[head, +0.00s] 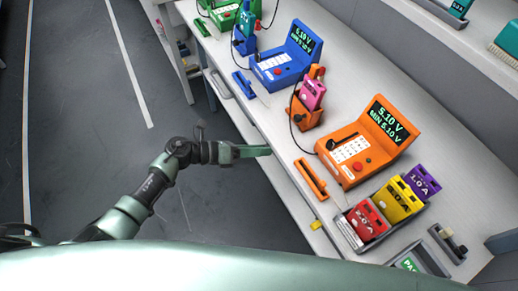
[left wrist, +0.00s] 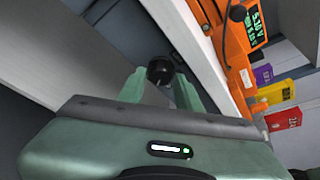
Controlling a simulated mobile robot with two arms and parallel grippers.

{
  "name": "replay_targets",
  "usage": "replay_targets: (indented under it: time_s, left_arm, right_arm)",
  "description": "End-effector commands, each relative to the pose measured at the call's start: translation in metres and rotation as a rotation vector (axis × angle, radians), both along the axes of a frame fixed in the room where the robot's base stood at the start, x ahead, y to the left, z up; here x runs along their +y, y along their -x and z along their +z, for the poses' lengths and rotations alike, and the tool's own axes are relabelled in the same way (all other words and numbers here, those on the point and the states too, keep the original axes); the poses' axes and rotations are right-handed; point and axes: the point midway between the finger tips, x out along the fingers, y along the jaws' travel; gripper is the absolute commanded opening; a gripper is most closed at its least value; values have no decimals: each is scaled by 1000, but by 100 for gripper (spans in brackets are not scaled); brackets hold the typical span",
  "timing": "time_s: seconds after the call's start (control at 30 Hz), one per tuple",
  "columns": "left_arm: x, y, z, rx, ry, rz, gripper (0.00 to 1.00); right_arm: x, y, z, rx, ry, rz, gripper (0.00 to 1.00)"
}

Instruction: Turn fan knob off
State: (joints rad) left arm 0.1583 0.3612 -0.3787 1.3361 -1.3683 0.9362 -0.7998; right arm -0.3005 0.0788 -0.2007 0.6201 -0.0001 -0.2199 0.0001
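A round black knob (left wrist: 160,72) shows in the left wrist view on a dark panel below the bench top. My left gripper (left wrist: 160,88) points at it, with its two green fingers apart on either side of the knob in the picture. I cannot tell whether the fingertips touch it. In the head view my left gripper (head: 262,151) reaches to the front edge of the bench, and the knob is hidden there. A small light mark shows on the knob, but its setting is unclear. My right gripper is not in view.
The bench (head: 290,185) carries an orange tester (head: 350,165), a blue tester (head: 278,75) and a tray of red, yellow and purple cells (head: 350,228). The bench's front edge (left wrist: 195,35) runs close beside my left gripper. Open floor (head: 80,130) lies left.

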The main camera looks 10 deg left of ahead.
Motion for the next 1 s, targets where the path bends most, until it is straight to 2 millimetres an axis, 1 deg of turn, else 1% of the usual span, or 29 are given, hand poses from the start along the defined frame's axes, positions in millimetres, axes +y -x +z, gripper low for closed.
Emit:
replay_targets:
  time_s: [0.3,0.4,0.47,0.7,0.8,0.9,1.0]
  left_arm:
    - [0,0,0,-1,0,0,50]
    - [3,1,0,-1,-1,0,50]
    - [10,3,1,0,-3,1,50]
    - [47,17,11,0,-5,-1,50]
    - [59,21,15,1,-3,0,50]
    - [67,24,19,0,-2,0,50]
    - [71,25,21,0,0,0,50]
  right_arm:
    - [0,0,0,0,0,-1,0]
    - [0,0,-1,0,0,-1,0]
    - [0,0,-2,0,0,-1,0]
    - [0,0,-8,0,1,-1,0]
    - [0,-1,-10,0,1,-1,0]
    - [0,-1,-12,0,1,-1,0]
    - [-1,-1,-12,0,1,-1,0]
